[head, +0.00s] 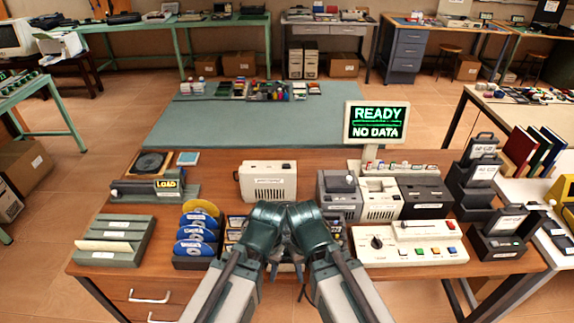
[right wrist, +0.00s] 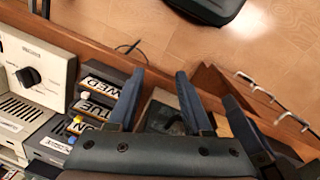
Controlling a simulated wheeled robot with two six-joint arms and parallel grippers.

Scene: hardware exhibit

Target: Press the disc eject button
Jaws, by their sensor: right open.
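A beige control panel (head: 410,243) at the right front of the desk has a dark knob and a row of small coloured buttons. Its knob also shows in the right wrist view (right wrist: 28,77). Which button is the disc eject button cannot be read. Blue discs (head: 194,240) stand in a rack left of my arms. My left gripper (head: 267,222) and right gripper (head: 306,222) are close together over the desk's front middle, left of the panel. In the right wrist view my right gripper (right wrist: 160,74) is open and empty. My left gripper's fingers are hidden in the head view.
A screen (head: 376,122) reads READY, NO DATA. Grey, beige (head: 379,199) and black devices stand behind the panel. Labelled cartridges (right wrist: 103,80) lie near my right gripper. Dark holders (head: 497,243) line the right edge.

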